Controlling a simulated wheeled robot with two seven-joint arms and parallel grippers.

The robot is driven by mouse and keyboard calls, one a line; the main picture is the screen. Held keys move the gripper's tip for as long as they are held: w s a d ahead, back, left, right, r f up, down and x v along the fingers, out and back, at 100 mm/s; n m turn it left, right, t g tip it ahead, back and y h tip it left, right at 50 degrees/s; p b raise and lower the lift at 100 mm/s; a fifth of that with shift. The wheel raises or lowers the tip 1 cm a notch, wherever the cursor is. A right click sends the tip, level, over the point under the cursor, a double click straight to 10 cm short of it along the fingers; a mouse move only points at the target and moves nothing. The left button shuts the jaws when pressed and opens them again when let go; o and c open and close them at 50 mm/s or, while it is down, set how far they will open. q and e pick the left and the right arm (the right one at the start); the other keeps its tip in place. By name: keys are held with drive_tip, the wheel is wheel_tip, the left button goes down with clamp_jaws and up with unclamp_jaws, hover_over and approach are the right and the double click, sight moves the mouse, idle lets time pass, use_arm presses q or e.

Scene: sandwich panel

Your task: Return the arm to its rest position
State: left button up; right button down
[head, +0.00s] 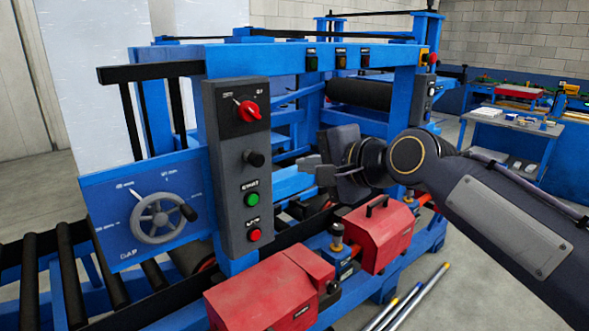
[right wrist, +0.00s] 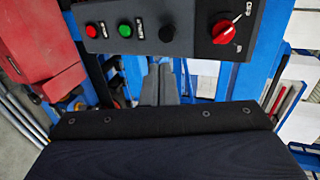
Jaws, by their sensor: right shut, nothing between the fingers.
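My right arm (head: 500,215) comes in from the right in the head view. Its gripper (head: 312,166) is shut and empty, pointing left in front of the blue machine, a little right of the grey control panel (head: 236,165). It looks apart from the panel. In the right wrist view the shut fingers (right wrist: 160,88) show below the panel (right wrist: 185,30), partly hidden by the dark gripper body. The panel carries a red rotary switch (head: 249,111), a black knob (head: 255,158), a green button (head: 252,199) and a red button (head: 254,234). My left gripper is not in view.
A blue plate with a grey handwheel (head: 156,218) stands left of the panel. Red housings (head: 262,295) (head: 378,235) lie below my right gripper. Roller conveyor (head: 60,280) is at left. A grey-topped workbench (head: 512,122) stands behind my right arm. Poles (head: 415,300) lie on the floor.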

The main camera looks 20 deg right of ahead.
drive_tip(key=shift+s+d+r, duration=0.1)
drive_tip(key=shift+s+d, duration=0.05)
drive_tip(key=shift+s, duration=0.2)
drive_tip(key=s+f+n+g, duration=0.4)
drive_tip(key=s+f+n, duration=0.2)
drive_tip(key=s+f, duration=0.5)
drive_tip(key=s+a+f+n+g+h, duration=0.1)
drive_tip(key=s+f+n+g, duration=0.2)
drive_tip(key=s+f, duration=0.9)
wheel_tip(320, 180, down, 6)
drive_tip(key=n, duration=0.3)
drive_tip(key=shift+a+f+g, duration=0.2)
drive_tip(key=shift+a+g, duration=0.05)
drive_tip(key=shift+g, duration=0.15)
